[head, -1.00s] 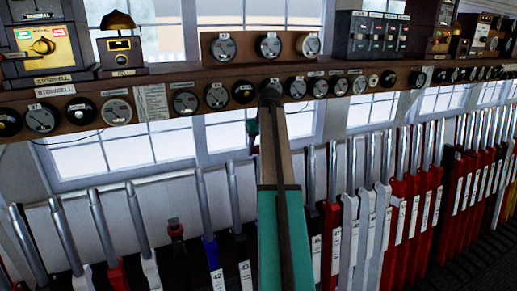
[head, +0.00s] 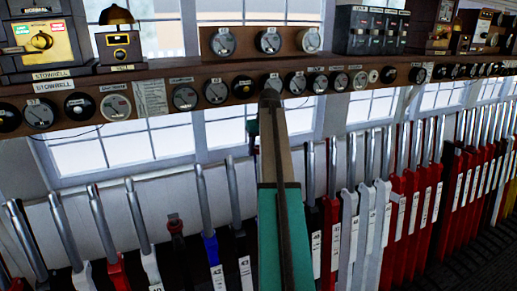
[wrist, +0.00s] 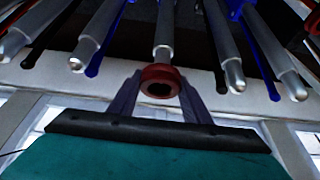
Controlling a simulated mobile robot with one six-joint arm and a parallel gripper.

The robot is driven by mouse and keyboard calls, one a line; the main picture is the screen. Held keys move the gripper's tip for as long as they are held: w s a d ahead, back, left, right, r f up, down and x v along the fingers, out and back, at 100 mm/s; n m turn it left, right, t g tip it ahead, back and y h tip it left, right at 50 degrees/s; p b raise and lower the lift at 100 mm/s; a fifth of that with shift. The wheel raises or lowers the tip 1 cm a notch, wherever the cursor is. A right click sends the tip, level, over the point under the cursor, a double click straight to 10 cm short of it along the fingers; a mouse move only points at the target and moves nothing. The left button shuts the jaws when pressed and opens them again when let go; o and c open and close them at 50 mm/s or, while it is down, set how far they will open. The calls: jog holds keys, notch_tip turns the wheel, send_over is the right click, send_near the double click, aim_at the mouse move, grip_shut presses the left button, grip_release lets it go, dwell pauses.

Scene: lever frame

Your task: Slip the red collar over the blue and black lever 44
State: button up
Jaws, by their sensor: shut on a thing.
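In the wrist view the red collar (wrist: 147,75) sits between the two fingers of my gripper (wrist: 158,84), which are shut on its sides. Its dark hole faces the camera. A silver lever handle (wrist: 163,38) stands behind the collar, about in line with it. Its near end meets the collar's upper rim in the picture; I cannot tell whether they touch. No number shows on this lever, so I cannot confirm it is 44. In the head view my arm hides the place between levers 43 (head: 236,195) and 45 (head: 311,175), and also hides the collar.
Other silver handles flank the collar closely in the wrist view, at left (wrist: 88,45) and right (wrist: 228,60). In the head view, red levers (head: 420,200) fill the right side. A wooden shelf (head: 350,72) with dials runs above the levers, behind my arm.

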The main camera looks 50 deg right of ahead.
jog(key=shift+s+a+f+b, duration=0.15)
jog(key=shift+f+b, duration=0.15)
jog(key=shift+f, duration=0.55)
jog(key=shift+s+d+f+b, duration=0.1)
jog(key=shift+f+b, duration=0.15)
jog(key=shift+f, duration=0.55)
jog(key=o, duration=1.1)
jog(key=shift+c, duration=0.2)
jog(key=shift+o, duration=0.8)
jog(key=shift+r, duration=0.15)
jog(key=shift+p+v, duration=1.3)
jog(key=shift+v, duration=3.15)
jog(key=shift+s, duration=0.1)
